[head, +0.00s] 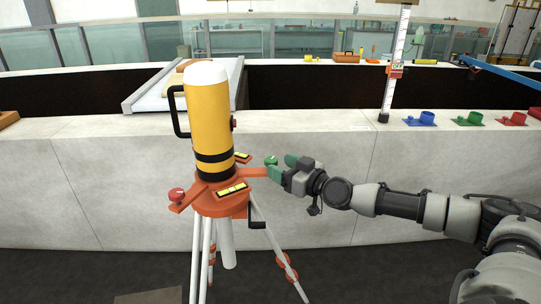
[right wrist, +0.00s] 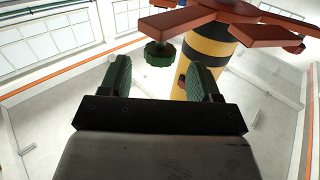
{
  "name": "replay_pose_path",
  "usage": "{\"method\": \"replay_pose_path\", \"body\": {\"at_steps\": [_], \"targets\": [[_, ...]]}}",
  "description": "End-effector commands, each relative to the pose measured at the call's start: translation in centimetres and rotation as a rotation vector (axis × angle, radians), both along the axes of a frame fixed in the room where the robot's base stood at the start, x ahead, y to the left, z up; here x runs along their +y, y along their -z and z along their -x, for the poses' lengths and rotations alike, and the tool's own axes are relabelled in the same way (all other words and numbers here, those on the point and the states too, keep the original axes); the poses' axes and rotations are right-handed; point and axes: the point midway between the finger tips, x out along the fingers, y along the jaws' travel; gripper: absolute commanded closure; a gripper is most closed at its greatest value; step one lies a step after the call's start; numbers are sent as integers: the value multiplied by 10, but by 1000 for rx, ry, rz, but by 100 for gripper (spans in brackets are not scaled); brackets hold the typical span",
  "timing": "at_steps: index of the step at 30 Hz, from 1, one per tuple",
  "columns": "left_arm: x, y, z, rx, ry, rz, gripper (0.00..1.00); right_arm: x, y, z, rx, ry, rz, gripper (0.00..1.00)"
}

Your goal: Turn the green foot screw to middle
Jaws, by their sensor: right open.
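The green foot screw (head: 271,161) sits at the end of the right arm of the orange tripod head (head: 219,202). In the right wrist view it is a dark green knurled knob (right wrist: 159,54) beneath an orange arm. My right gripper (head: 282,167) is open, with its green fingers beside the green screw. In the right wrist view my right gripper (right wrist: 161,70) has the screw ahead of and between its fingertips, with a gap on both sides. A red foot screw (head: 177,195) is on the left arm. My left gripper is in neither view.
A yellow cylindrical instrument (head: 208,120) with black bands stands on the tripod head. Two yellow levels (head: 232,190) lie on it. A pale wall (head: 340,150) runs behind, carrying a measuring staff (head: 397,60) and blue (head: 420,119), green (head: 469,119) and red (head: 513,119) holders.

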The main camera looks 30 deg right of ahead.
Motion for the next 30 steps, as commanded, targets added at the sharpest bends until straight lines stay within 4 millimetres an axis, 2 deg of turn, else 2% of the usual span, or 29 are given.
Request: {"method": "replay_pose_path", "body": {"at_steps": [3,9,20,30], "targets": [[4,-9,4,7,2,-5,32,6,-4,-18,-2,-2,-3,37],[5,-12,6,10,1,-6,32,10,-1,-37,-1,-1,-1,37],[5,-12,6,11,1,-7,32,11,0,-41,0,-1,2,37],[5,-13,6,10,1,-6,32,11,0,-41,0,-1,2,87]]}}
